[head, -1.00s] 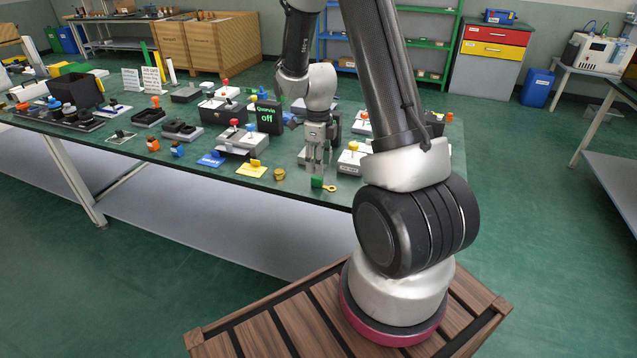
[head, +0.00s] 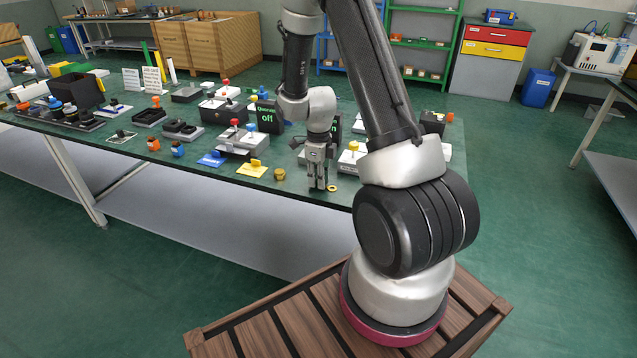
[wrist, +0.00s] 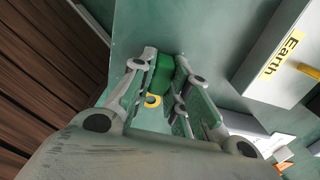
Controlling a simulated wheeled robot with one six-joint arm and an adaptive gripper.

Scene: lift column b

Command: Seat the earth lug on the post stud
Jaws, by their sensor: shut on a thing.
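The earth lug is a green block with a yellow ring. In the wrist view the green block (wrist: 162,76) sits between my fingertips, with the yellow ring (wrist: 153,100) beside it. My gripper (head: 319,187) is shut on the block near the table's front edge, pointing down. In the head view the fingers mostly hide the block, and the ring (head: 332,188) shows at their right. A pale box labelled Earth (wrist: 270,45) with a yellow stud (wrist: 309,70) stands apart from the lug. In the head view this seems to be the white box (head: 347,166) right of my gripper.
The green table (head: 215,178) holds a yellow plate with a knob (head: 252,169), a small brass-yellow piece (head: 279,174) and a blue plate (head: 211,159) left of my gripper. A dark screen (head: 268,117) reads "off" behind.

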